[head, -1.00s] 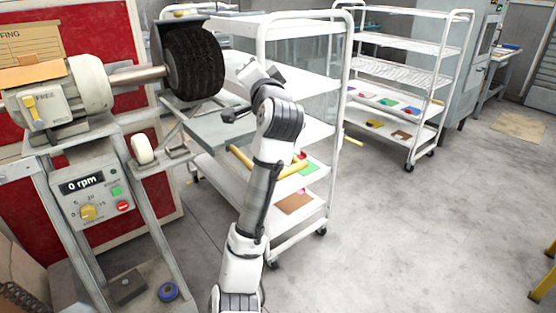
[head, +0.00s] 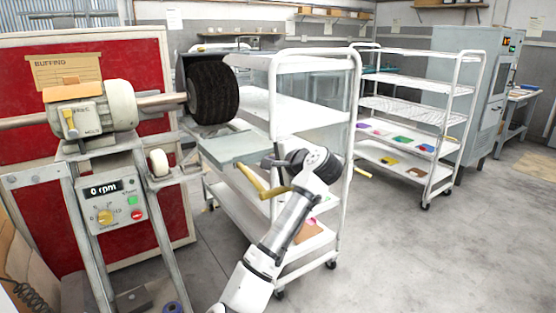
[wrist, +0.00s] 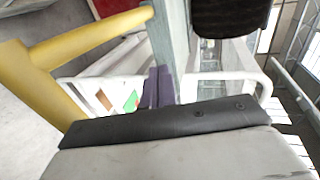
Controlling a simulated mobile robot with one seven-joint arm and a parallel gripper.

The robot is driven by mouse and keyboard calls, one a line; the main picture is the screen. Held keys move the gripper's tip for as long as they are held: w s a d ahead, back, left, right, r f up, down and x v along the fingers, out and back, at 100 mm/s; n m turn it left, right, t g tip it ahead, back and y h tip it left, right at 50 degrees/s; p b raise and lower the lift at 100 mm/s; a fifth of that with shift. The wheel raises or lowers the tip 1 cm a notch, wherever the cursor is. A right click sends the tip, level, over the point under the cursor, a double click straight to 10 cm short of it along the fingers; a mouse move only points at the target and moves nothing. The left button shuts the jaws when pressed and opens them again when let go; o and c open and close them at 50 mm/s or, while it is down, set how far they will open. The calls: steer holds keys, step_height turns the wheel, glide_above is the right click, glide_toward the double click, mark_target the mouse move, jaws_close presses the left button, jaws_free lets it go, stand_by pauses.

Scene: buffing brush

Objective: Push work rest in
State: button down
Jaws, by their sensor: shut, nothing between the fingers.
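The work rest is a flat grey plate (head: 236,148) below the black buffing brush (head: 214,90). A yellow handle (head: 262,184) shows at its near right side. My gripper (head: 270,160) is at the plate's right end, just above the handle, and my wrist hides part of this area. In the wrist view my fingers (wrist: 158,88) are shut and empty. They point toward the grey plate's edge (wrist: 172,40), with the yellow handle (wrist: 85,42) to the left. I cannot tell whether the fingers touch the plate.
The buffing motor (head: 95,110) stands left on a frame with a control box (head: 112,203) reading 0 rpm. A white shelf cart (head: 318,112) stands close behind my arm. Another cart (head: 420,105) is further right. Open floor (head: 440,255) lies at the right.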

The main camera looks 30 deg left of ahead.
mark_target(257, 159)
steer(key=shift+p+x, duration=0.5)
steer(key=shift+x, duration=2.15)
